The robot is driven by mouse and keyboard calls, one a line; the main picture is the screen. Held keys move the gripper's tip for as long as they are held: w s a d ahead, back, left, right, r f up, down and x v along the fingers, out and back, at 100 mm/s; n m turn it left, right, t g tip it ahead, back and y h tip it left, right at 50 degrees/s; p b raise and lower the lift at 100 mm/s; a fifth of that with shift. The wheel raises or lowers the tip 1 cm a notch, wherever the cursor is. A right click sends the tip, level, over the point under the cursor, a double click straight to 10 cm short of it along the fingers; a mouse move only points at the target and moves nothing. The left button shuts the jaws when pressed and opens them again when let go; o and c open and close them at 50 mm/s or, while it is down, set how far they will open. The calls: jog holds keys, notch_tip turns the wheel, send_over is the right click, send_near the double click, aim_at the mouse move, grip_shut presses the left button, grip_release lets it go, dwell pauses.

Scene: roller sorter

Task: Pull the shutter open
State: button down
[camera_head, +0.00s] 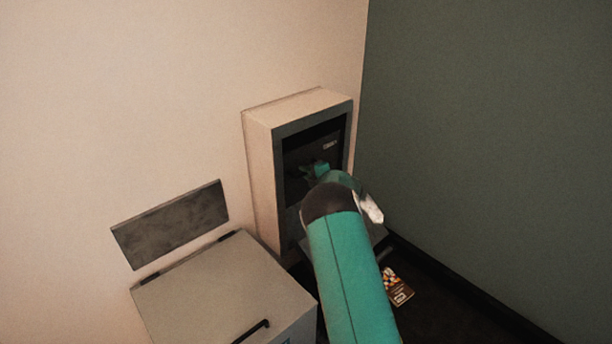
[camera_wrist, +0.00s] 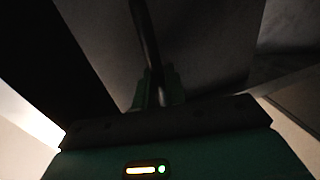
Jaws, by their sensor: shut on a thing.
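A pale upright cabinet (camera_head: 262,165) stands against the wall in the head view. Its grey-framed front holds a dark shutter panel (camera_head: 333,135) with a small light label near the top right. My gripper (camera_head: 319,170) is at this front, mostly hidden behind my teal arm. In the wrist view my gripper (camera_wrist: 157,92) is shut on a dark bar handle (camera_wrist: 143,35), which runs up between the fingers. A dark grey surface lies behind the bar. How far the shutter stands open cannot be told, as my arm covers the lower front.
A grey lidded box (camera_head: 225,285) with a black handle (camera_head: 251,332) stands at the lower left. A grey plate (camera_head: 172,223) is on the wall above it. A small package (camera_head: 397,287) with a colourful print lies on the dark floor. A dark green wall (camera_head: 490,150) closes the right side.

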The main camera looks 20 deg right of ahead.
jog(key=shift+d+r, duration=0.1)
jog(key=shift+r, duration=0.25)
jog(key=c, duration=1.5)
grip_release()
jog(key=shift+r, duration=0.1)
jog(key=shift+c, duration=0.2)
jog(key=shift+s, duration=0.1)
jog(key=v, duration=1.3)
jog(key=shift+s, duration=0.25)
jog(key=shift+d, duration=0.15)
